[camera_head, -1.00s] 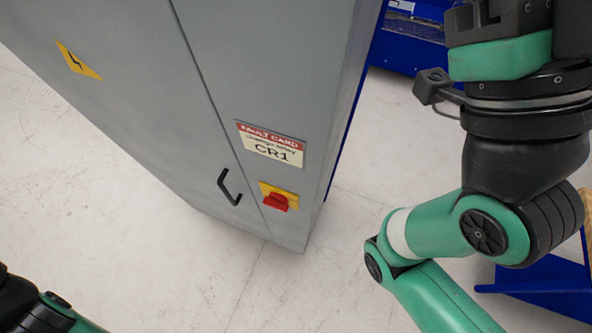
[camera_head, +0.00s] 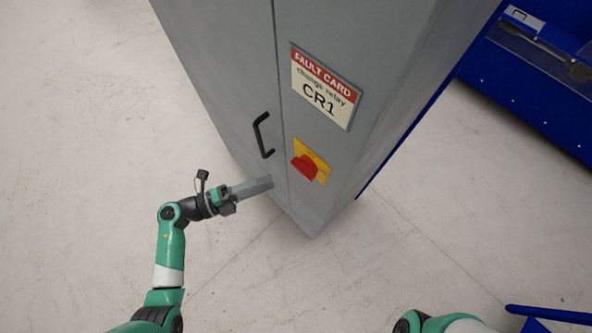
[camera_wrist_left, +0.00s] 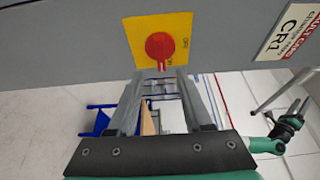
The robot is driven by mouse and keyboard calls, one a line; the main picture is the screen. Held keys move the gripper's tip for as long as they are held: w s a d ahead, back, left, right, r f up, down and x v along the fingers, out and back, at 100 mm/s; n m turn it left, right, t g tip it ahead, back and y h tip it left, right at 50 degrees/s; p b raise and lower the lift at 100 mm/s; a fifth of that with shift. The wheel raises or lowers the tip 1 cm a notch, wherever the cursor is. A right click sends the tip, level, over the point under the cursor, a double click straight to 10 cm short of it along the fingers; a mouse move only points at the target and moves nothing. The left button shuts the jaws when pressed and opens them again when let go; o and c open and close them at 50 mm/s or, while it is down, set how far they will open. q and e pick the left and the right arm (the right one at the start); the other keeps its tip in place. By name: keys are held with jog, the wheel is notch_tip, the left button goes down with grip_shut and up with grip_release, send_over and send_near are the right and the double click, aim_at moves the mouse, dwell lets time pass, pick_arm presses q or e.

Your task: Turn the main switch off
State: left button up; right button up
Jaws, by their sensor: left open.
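The main switch is a red rotary knob (camera_head: 304,168) on a yellow plate (camera_head: 322,160), on the grey cabinet's front. In the left wrist view the knob (camera_wrist_left: 160,46) is straight ahead, just beyond the fingertips, with its ridge pointing toward them. The lettering on the plate is too small to read surely. My left gripper (camera_head: 268,183) is open and empty, left of and slightly below the knob in the head view, apart from it. It also shows in the left wrist view (camera_wrist_left: 158,76).
A black door handle (camera_head: 261,135) sticks out left of the switch. A fault card (camera_head: 322,86) reading "change relay CR1" is above it. The cabinet (camera_head: 230,80) stands on pale, open floor. Blue equipment (camera_head: 530,80) is behind at the right.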

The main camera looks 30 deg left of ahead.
aim_at(299, 171)
pick_arm(q)
jog(key=x, duration=0.8)
jog(key=shift+w+d, duration=0.25)
jog(key=shift+w, duration=0.05)
jog(key=shift+c, duration=0.2)
grip_shut()
